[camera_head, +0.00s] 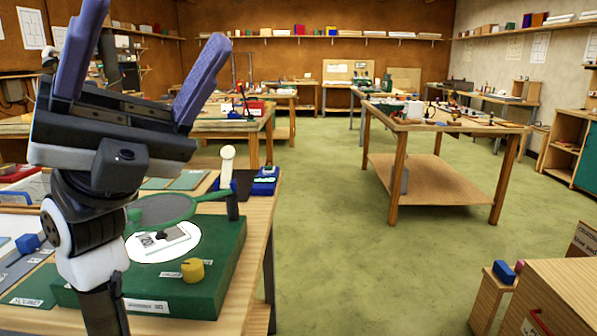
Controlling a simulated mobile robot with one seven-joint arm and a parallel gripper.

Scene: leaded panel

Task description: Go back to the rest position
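My gripper (142,72) is raised at the left of the head view, with its two purple fingers pointing up. The fingers are spread wide apart and nothing is between them. My arm rises from the lower left and hides part of the workbench behind it. The gripper is above the wooden workbench (262,205) and appears apart from everything on it.
On the bench are a green base (215,285) with a lit white disc, a round magnifier (160,210) and a yellow knob (192,270). A wooden table (452,126) stands right of centre. Green floor (330,250) between them is clear. A cabinet (565,295) is lower right.

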